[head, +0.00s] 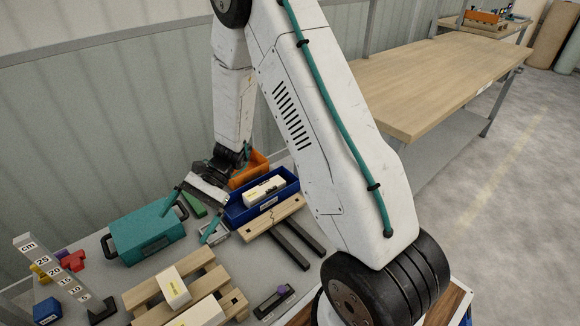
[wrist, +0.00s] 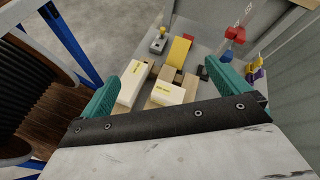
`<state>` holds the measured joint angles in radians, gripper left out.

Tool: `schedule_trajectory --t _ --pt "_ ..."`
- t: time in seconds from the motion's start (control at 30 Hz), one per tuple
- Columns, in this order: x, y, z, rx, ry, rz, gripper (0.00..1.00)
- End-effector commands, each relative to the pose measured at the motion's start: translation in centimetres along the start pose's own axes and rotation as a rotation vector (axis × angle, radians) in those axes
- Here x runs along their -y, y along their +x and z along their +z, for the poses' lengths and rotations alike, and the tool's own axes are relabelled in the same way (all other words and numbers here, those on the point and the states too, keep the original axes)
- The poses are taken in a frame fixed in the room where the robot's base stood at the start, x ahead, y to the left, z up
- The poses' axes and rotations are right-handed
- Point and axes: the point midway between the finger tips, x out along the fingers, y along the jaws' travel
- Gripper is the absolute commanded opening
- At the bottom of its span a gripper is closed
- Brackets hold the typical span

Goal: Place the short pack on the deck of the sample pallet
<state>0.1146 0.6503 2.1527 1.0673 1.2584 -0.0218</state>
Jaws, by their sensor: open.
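My gripper (head: 183,229) is open and empty, its teal fingers apart above the table, near the teal case. In the wrist view my gripper (wrist: 172,62) frames the table below. A small white pack with a yellow label (head: 173,287) lies across the slats of a wooden pallet (head: 232,300). A second white pack (head: 203,315) is there too, cut off by the lower edge. In the wrist view two white packs show, one at left (wrist: 133,86) and one at right (wrist: 168,94). A third white pack (head: 265,188) lies in a blue bin. I cannot tell which is the short one.
The blue bin (head: 237,212) and an orange bin (head: 250,170) stand behind. A height scale (head: 65,275) and coloured blocks (head: 73,261) are at far left.

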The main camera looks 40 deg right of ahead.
Motion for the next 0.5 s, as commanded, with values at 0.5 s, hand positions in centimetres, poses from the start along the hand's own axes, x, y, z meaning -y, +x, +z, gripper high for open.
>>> schedule_trajectory --t 0.5 --pt "-6.3 -8.7 18.5 -0.341 -0.541 0.419 1.0"
